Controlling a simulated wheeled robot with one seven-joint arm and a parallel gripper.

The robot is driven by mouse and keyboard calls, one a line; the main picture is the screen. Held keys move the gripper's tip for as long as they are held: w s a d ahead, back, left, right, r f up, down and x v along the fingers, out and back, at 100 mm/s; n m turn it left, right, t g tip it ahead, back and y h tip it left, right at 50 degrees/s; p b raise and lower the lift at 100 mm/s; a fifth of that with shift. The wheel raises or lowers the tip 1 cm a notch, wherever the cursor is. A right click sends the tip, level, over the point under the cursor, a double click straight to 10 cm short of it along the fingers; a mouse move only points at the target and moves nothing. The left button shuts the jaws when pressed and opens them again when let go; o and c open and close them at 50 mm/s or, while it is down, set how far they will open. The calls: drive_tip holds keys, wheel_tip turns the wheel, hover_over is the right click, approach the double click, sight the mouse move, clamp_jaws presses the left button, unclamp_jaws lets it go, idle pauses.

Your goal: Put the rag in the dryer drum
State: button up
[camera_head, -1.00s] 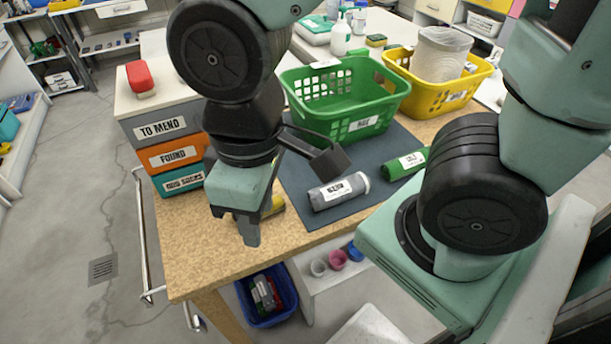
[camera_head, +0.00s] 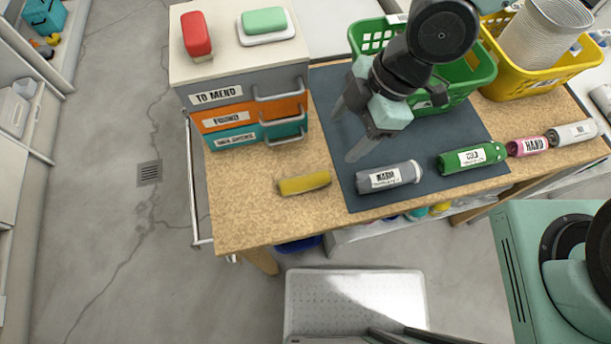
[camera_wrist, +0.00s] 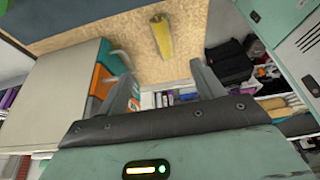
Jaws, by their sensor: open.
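A small yellow roll (camera_head: 304,184) lies on the bare wood left of the dark mat; it also shows in the wrist view (camera_wrist: 161,36), beyond my fingers. It may be the rag, but I cannot tell for sure. My gripper (camera_head: 347,132) is open and empty, above the left part of the mat, up and to the right of the yellow roll in the head view. Its two fingers (camera_wrist: 165,78) are apart with nothing between them in the wrist view. I cannot make out a dryer drum in any view.
On the mat (camera_head: 330,120) lie grey (camera_head: 389,177) and green (camera_head: 471,158) labelled rolls. A green basket (camera_head: 470,75) and yellow basket (camera_head: 550,75) stand behind. A drawer stack (camera_head: 240,88) stands at left. A white slab (camera_head: 355,300) is below the table; floor at left is clear.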

drive_tip(key=b, duration=0.3)
approach(308, 178)
drive_tip(key=x, duration=0.5)
drive_tip(key=shift+w+d, duration=0.25)
drive_tip(key=shift+w, duration=0.05)
drive_tip(key=x, duration=0.3)
drive_tip(key=s+x, duration=0.1)
drive_tip(key=shift+a, duration=0.35)
drive_tip(key=shift+w+a+f, duration=0.1)
drive_tip(key=shift+a+f, duration=0.05)
drive_tip(key=shift+f, duration=0.25)
drive_tip(key=shift+f, duration=0.25)
drive_tip(key=c, duration=1.2)
drive_tip(key=shift+r, duration=0.1)
wheel_tip(308, 178, up, 10)
drive_tip(key=shift+r+p, duration=0.1)
drive_tip(key=shift+p, duration=0.4)
